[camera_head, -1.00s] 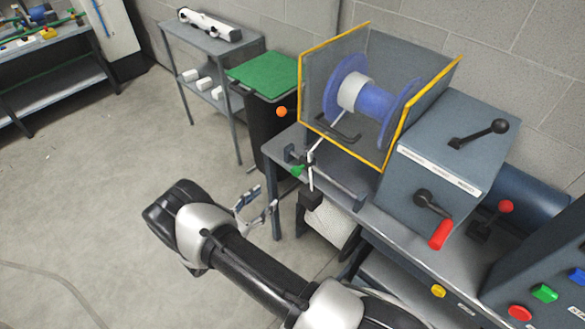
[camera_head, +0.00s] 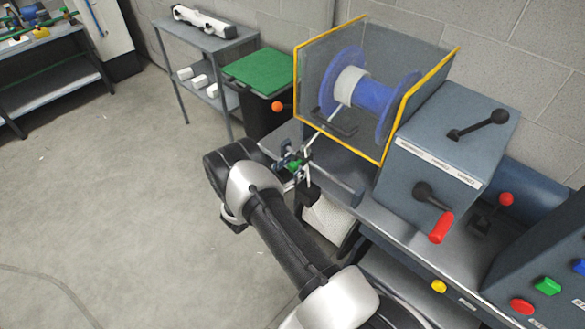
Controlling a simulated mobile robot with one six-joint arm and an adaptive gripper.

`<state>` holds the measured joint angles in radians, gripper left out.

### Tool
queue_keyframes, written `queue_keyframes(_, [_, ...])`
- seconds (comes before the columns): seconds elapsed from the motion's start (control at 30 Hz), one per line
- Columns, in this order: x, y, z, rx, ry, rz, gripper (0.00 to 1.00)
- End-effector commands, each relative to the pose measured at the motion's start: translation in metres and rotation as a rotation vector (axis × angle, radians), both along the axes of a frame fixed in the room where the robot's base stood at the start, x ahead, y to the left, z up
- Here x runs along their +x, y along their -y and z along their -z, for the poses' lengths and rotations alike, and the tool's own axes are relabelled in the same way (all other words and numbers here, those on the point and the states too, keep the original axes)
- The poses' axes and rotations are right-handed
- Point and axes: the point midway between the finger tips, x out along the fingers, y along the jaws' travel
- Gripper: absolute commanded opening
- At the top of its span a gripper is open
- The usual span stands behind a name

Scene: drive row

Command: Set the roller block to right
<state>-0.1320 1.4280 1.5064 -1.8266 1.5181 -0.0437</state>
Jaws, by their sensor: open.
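The roller block, which I take to be the small part with a green piece (camera_head: 294,166), is on the rail (camera_head: 335,184) at the front of the bench, below the spool guard. It is towards the rail's left end. My gripper (camera_head: 287,157) is open at this part, its fingers overlapping it in the picture. I cannot tell whether they touch it or lie around it. A pale strand (camera_head: 328,121) runs from the spool (camera_head: 352,88) down towards the block. Much of the block is hidden by the fingers.
The yellow-edged guard (camera_head: 340,145) stands just behind the rail. A green-topped bin (camera_head: 259,72) stands at the left. The floor at left is clear.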

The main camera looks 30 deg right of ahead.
Motion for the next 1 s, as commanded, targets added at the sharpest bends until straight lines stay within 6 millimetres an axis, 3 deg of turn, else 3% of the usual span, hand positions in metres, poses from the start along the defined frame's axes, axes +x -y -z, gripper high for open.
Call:
queue_keyframes(0.2, [0.0001, 0.0003, -0.0001, 0.0, 0.0, 0.0, 0.49])
queue_keyframes(0.9, [-0.0001, -0.0001, 0.0001, 0.0, 0.0, 0.0, 0.03])
queue_keyframes(1.0, [-0.0001, -0.0001, 0.0001, 0.0, 0.0, 0.0, 0.0])
